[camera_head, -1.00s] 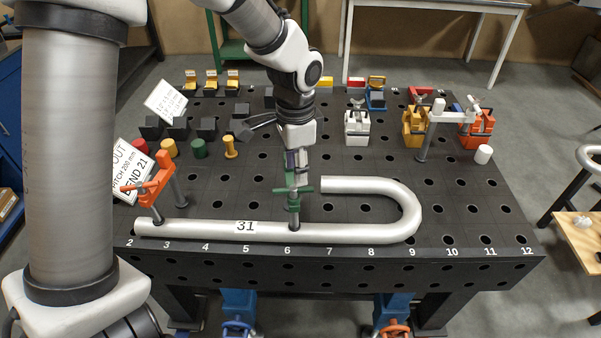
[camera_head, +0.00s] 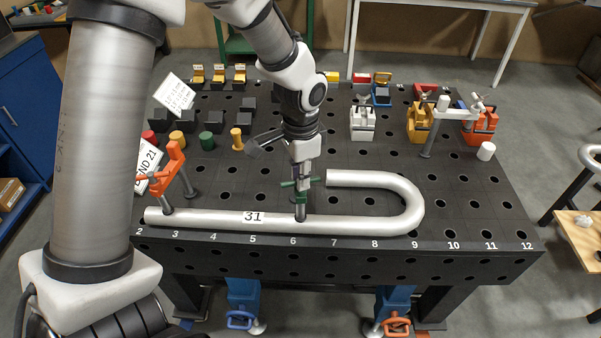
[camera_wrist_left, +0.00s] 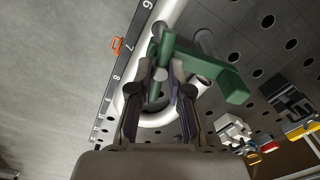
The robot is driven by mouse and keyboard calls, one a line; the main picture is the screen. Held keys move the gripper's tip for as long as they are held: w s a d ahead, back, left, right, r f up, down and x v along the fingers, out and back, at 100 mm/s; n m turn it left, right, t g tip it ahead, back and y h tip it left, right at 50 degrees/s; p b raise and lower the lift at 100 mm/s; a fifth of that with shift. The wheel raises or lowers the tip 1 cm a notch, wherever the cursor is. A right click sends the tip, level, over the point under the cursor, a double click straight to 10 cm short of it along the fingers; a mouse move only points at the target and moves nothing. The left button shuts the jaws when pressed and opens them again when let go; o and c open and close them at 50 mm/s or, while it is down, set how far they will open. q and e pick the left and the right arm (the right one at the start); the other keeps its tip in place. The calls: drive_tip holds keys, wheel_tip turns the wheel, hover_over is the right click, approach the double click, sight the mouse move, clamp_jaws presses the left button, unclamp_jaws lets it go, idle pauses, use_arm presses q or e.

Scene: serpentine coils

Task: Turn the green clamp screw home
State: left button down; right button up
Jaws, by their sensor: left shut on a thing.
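The green clamp (camera_head: 300,201) stands upright on the table near number 6, its lower end at the silver tube (camera_head: 360,225) marked 31. A green crossbar shows at the top of its screw. My left gripper (camera_head: 301,173) comes down from above and is shut on the top of the green clamp screw. In the left wrist view the green clamp (camera_wrist_left: 205,70) lies just beyond the fingers (camera_wrist_left: 172,80), which partly hide the screw. An orange clamp (camera_head: 172,172) stands at the tube's left end. My right gripper is not in view.
The black perforated table (camera_head: 470,200) has free room to the right of the tube's bend. White (camera_head: 363,122), yellow (camera_head: 419,120) and red-orange (camera_head: 482,125) clamps stand at the back right.

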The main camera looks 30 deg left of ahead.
use_arm(q)
drive_tip(key=shift+r+n, duration=0.15)
drive_tip(key=shift+n, duration=0.55)
drive_tip(key=shift+n+p, duration=0.35)
drive_tip(key=shift+n, duration=0.65)
drive_tip(key=c, duration=1.1)
unclamp_jaws()
wheel_tip(320, 180, up, 12)
drive_tip(key=shift+f, duration=0.15)
